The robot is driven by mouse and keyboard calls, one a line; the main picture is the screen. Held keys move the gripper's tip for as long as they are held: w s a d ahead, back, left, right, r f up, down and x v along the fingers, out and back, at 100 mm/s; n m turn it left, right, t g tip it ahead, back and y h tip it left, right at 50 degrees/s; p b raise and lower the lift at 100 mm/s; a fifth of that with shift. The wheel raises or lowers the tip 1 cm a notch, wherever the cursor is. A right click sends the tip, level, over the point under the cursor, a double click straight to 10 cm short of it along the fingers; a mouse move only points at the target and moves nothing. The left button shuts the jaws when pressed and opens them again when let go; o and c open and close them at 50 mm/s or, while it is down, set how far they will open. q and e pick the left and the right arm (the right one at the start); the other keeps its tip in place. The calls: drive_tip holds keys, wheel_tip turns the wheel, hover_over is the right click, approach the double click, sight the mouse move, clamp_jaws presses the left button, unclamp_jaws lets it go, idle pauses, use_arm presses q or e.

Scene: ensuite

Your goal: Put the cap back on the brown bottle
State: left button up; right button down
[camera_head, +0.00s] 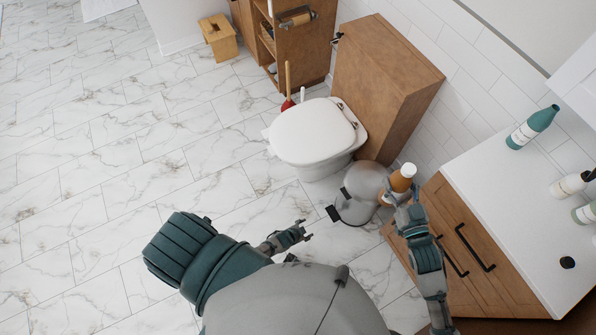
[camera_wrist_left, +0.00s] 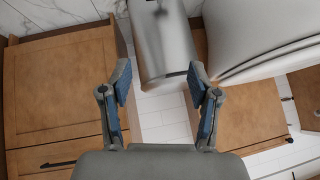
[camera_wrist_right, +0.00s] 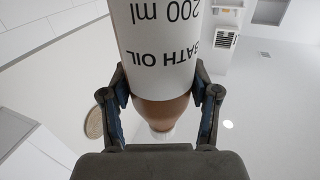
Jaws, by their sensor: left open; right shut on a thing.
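In the right wrist view the bottle's white BATH OIL label (camera_wrist_right: 165,45) is upside down between the fingers. A small black round piece (camera_head: 567,262) lies on the counter and may be the cap. My left gripper (camera_head: 303,232) is open and empty, low above the floor, left of the bottle; its fingers also show apart in the left wrist view (camera_wrist_left: 160,85).
The white counter (camera_head: 505,205) on a wooden cabinet is at the right. A teal bottle (camera_head: 533,128) and white-labelled bottles (camera_head: 570,184) stand along its back. A metal bin (camera_head: 364,185) stands beside the toilet (camera_head: 315,132). Counter space left of the black piece is clear.

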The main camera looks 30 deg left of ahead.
use_arm(q)
drive_tip(key=s+a+f+n+g, duration=0.1)
drive_tip(key=s+a+f+g, duration=0.1)
drive_tip(key=s, duration=0.8)
drive_tip(key=s+a+f+n+g+y, duration=0.1)
drive_tip(key=s+a+f+n+g, duration=0.1)
drive_tip(key=s, duration=0.8)
drive_tip(key=s+a+f+n+g+y, duration=0.1)
drive_tip(key=s+a+f+g, duration=0.1)
drive_tip(key=s, duration=0.7)
wheel_tip(320, 180, down, 2)
drive_tip(key=shift+s+a+f+n+g, duration=0.2)
drive_tip(key=shift+s+a+n+g, duration=0.15)
drive_tip(key=shift+a, duration=0.35)
